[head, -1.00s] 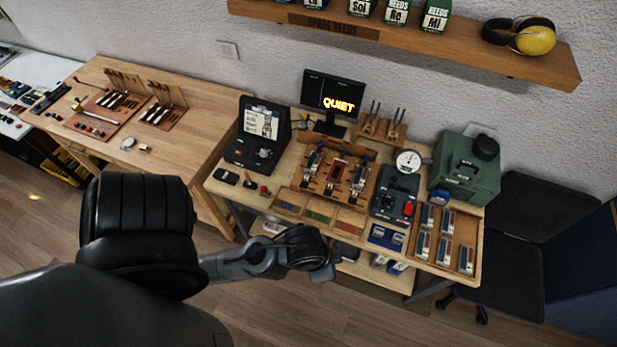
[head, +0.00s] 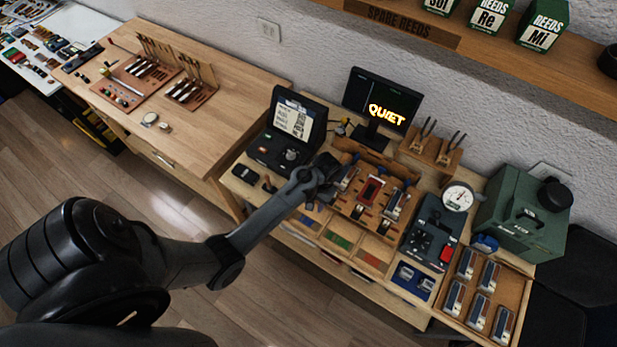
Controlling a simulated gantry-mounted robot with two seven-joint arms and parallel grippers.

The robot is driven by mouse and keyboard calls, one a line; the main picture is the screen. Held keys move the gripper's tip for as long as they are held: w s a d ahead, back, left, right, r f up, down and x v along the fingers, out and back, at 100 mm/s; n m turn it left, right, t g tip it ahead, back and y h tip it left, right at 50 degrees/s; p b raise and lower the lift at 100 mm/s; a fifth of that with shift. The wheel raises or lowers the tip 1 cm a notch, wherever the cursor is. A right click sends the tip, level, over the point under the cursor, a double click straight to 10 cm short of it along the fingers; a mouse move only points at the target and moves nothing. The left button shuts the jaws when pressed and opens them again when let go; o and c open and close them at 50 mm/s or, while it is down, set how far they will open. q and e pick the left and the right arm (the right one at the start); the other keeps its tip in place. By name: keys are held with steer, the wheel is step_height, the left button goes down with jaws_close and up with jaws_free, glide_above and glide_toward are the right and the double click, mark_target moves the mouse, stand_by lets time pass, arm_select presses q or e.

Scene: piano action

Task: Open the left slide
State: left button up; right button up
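A wooden fixture (head: 355,212) stands mid-bench and holds a red-framed block (head: 370,190) in its middle. A left slide-like metal piece with a blue part (head: 347,181) and a similar right one (head: 393,206) flank the block. My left gripper (head: 325,178) is at the fixture's left side, close beside the left piece and partly covering it. I cannot tell whether they touch. The fingers are dark and small, so their opening is unclear. My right gripper is not in view.
A black case with a lit card (head: 293,120) stands left of the fixture, and a monitor (head: 382,103) behind it. Colored compartments (head: 338,240) line the front. A tray of several metal pieces (head: 515,290) lies far right.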

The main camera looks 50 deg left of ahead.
arm_select(q)
steer(key=w+r+t+b, duration=0.1)
steer(key=w+r+t, duration=0.1)
steer(key=w+r, duration=0.6)
steer(key=f, duration=0.3)
steer(key=w+f, duration=0.1)
steer(key=f, duration=0.6)
steer(key=shift+w+a+f, duration=0.25)
steer(key=shift+f, duration=1)
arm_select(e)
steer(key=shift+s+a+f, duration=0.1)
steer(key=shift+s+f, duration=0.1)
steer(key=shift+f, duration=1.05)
arm_select(q)
steer(key=shift+c, duration=0.5)
jaws_close()
